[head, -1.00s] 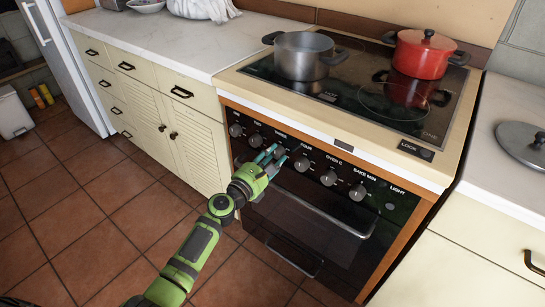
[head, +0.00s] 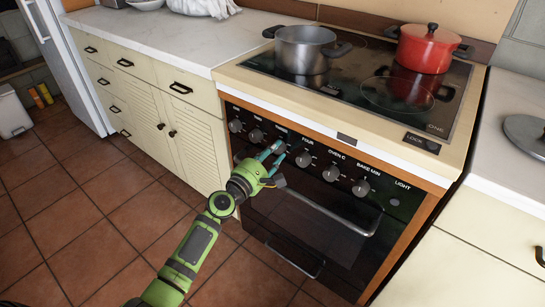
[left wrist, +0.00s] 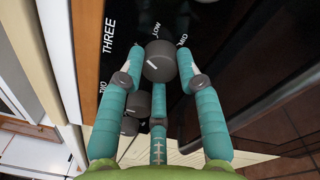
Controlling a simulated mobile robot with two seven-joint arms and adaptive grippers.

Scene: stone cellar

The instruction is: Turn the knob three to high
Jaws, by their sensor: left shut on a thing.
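Knob three (left wrist: 160,62) is a dark grey round dial with a white pointer line. It sits under the word THREE on the black front panel of the stove (head: 340,140). In the left wrist view, my left gripper (left wrist: 160,75) has its teal fingers around the knob, shut on it. My right gripper is not in view.
Knob four (head: 303,159) is close on the right, with more knobs beyond. The oven door handle (head: 335,215) is below. A grey pot (head: 305,55) and a red pot (head: 425,50) stand on the hob. Tiled floor in front is clear.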

